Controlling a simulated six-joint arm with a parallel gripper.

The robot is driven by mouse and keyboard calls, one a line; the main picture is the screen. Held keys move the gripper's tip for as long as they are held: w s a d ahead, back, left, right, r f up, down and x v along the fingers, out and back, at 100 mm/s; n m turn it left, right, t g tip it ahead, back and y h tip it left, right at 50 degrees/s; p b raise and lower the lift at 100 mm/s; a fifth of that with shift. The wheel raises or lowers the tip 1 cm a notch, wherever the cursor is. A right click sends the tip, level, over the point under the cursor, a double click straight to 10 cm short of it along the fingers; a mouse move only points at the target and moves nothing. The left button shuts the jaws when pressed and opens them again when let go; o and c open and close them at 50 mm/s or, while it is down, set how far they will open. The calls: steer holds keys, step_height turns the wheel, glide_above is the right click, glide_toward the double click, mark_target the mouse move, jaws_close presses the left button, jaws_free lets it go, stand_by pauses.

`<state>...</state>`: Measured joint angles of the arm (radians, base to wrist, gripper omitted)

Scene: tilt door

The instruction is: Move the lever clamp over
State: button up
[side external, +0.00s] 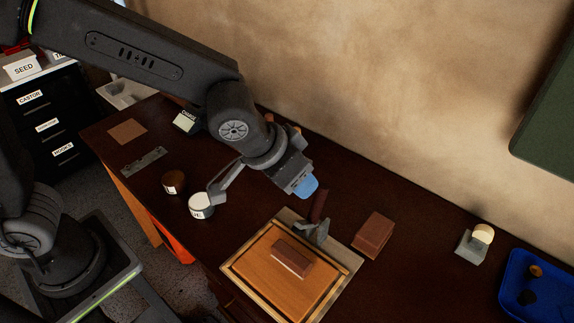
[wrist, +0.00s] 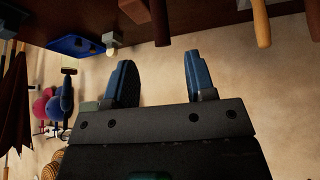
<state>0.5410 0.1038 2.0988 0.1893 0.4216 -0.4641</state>
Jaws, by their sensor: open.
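The lever clamp (side external: 313,232) is a grey metal piece with a dark red-brown lever. It sits at the back edge of a framed wooden door panel (side external: 262,262) in the side view, and its lever (side external: 319,206) stands up, slightly tilted. My gripper (side external: 305,187) has blue fingers and is just above and beside the lever's top. In the wrist view my gripper (wrist: 160,80) is open and empty, with a dark brown bar (wrist: 160,22), probably the lever, beyond the gap between its fingers. Whether the fingers touch the lever I cannot tell.
A brown block (side external: 291,258) lies on the panel and another block (side external: 373,235) stands to its right. A blue tray (side external: 537,285) and a grey block with a cream top (side external: 475,241) are at the far right. Two round jars (side external: 201,207) stand at the left. The wall (side external: 400,110) is close behind.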

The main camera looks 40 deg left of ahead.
mark_target(303, 221)
steer(key=shift+v, duration=1.5)
steer(key=shift+c, duration=0.3)
steer(key=shift+w+f, duration=0.1)
steer(key=shift+w, duration=0.05)
steer(key=shift+c, duration=0.6)
steer(key=shift+w+d+f+g, duration=0.1)
steer(key=shift+w+d+g, duration=0.05)
steer(key=shift+w+g, duration=0.3)
steer(key=shift+c, duration=0.9)
steer(key=shift+w+d+f+n+g+y, duration=0.1)
steer(key=shift+w+d+n+g+y, duration=0.1)
steer(key=shift+w+n+g+y, duration=0.3)
steer(key=shift+w+d+f+n+g+y, duration=0.1)
steer(key=shift+w+d+n+g+y, duration=0.15)
steer(key=shift+g, duration=0.4)
steer(key=shift+c, duration=1.4)
steer(key=shift+w+d+n+g+y, duration=0.25)
steer(key=shift+d+n+g, duration=0.15)
steer(key=shift+g, duration=0.6)
jaws_close()
steer(key=shift+g, duration=0.4)
steer(key=f, duration=1)
steer(key=shift+s, duration=0.25)
